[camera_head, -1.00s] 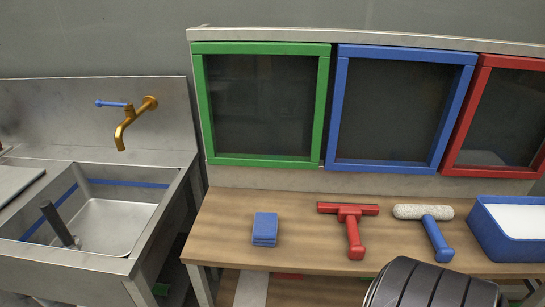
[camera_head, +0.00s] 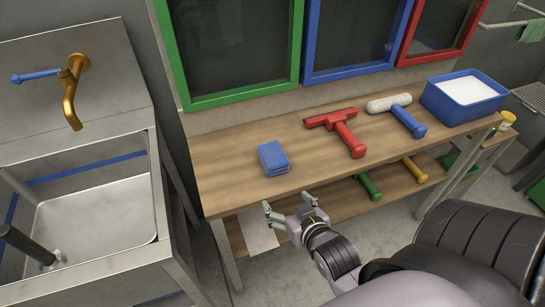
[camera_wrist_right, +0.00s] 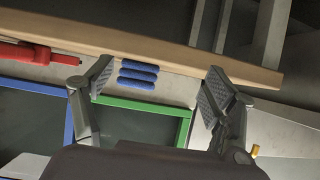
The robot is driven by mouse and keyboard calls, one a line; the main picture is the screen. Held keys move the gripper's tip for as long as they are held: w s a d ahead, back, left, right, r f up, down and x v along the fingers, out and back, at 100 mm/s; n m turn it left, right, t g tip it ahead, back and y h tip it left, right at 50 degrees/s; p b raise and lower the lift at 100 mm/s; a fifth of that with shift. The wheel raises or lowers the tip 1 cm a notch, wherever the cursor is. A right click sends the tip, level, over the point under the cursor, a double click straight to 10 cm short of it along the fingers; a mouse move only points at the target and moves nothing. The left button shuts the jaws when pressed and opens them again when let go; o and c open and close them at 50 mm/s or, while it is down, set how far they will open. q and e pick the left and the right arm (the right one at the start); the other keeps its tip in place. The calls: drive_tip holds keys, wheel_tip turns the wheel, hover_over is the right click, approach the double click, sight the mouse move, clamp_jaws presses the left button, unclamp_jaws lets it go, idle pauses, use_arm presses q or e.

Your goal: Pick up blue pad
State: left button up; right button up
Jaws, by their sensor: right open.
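The blue pad (camera_head: 273,158) is a small stack of flat blue pieces lying near the front left part of the wooden table (camera_head: 225,165). In the right wrist view the blue pad (camera_wrist_right: 138,75) shows at the table edge, between the fingers but beyond them. My right gripper (camera_head: 289,212) is in front of the table's front edge, below and slightly right of the pad, apart from it. Its fingers are open and empty, as the right wrist view also shows (camera_wrist_right: 155,88). My left gripper is not in view.
A red squeegee (camera_head: 340,131), a roller with a blue handle (camera_head: 399,112) and a blue tray (camera_head: 465,97) are right of the pad. A lower shelf (camera_head: 335,203) holds green and yellow tools. A metal sink (camera_head: 95,215) stands left. The table around the pad is clear.

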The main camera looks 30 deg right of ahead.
wheel_tip(320, 180, up, 7)
drive_tip(key=d+t, duration=0.1)
drive_tip(key=d, duration=0.1)
drive_tip(key=b, duration=0.4)
approach(275, 156)
drive_tip(key=shift+h, duration=0.3)
drive_tip(key=x, duration=0.6)
drive_tip(key=shift+a+f, duration=0.3)
drive_tip(key=shift+f, duration=0.15)
drive_tip(key=x, duration=0.5)
drive_tip(key=shift+w+d+r, duration=0.15)
drive_tip(key=shift+w+d, duration=0.05)
drive_tip(key=shift+w, duration=0.2)
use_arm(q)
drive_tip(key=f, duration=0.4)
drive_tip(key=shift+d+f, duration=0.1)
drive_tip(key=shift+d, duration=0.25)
use_arm(e)
drive_tip(key=shift+c, duration=0.3)
drive_tip(key=c, duration=1.2)
drive_tip(key=shift+r, duration=0.1)
